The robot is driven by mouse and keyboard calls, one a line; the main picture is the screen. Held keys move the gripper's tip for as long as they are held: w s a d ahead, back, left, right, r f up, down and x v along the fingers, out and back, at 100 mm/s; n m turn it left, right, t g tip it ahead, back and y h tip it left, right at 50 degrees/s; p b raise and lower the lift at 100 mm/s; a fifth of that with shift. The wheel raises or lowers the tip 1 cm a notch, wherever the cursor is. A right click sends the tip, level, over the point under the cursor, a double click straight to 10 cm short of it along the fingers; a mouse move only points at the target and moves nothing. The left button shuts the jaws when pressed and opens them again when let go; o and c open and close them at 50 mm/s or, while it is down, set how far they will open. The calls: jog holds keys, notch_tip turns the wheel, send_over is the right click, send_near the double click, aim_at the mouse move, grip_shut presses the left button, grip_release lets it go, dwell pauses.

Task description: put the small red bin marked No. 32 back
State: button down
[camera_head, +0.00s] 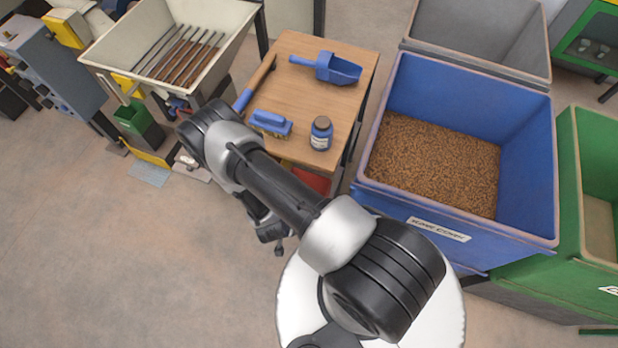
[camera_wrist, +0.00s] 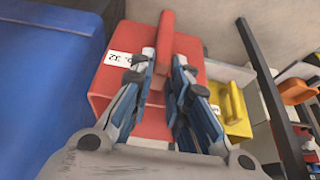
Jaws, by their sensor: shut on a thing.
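The small red bin (camera_wrist: 118,82) fills the middle of the wrist view. A raised red grip (camera_wrist: 166,42) runs along the bin. My gripper (camera_wrist: 163,78) is shut on this grip, with one finger on each side. In the head view my arm hides the fingertips. A red patch (camera_head: 311,179) shows beside my arm, below the front of the wooden table; it looks like part of the bin. Whether the bin rests on something is hidden.
A yellow bin (camera_wrist: 234,108) with a handle stands close to the right of the red one. A large blue surface (camera_wrist: 45,75) is at the left. The wooden table (camera_head: 293,68) carries a scoop, brushes and a jar. The blue grain bin (camera_head: 530,150) stands right.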

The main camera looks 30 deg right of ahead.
jog(key=w+d+f+b, duration=0.3)
jog(key=w+d, duration=0.6)
jog(key=d, duration=0.3)
jog(key=shift+w+d+f+b, duration=0.2)
jog(key=shift+w+b, duration=0.1)
jog(key=shift+b, duration=0.55)
jog(key=shift+f, duration=0.2)
jog(key=c, duration=1.5)
grip_release()
jog(key=shift+c, duration=0.2)
jog(key=shift+r, duration=0.15)
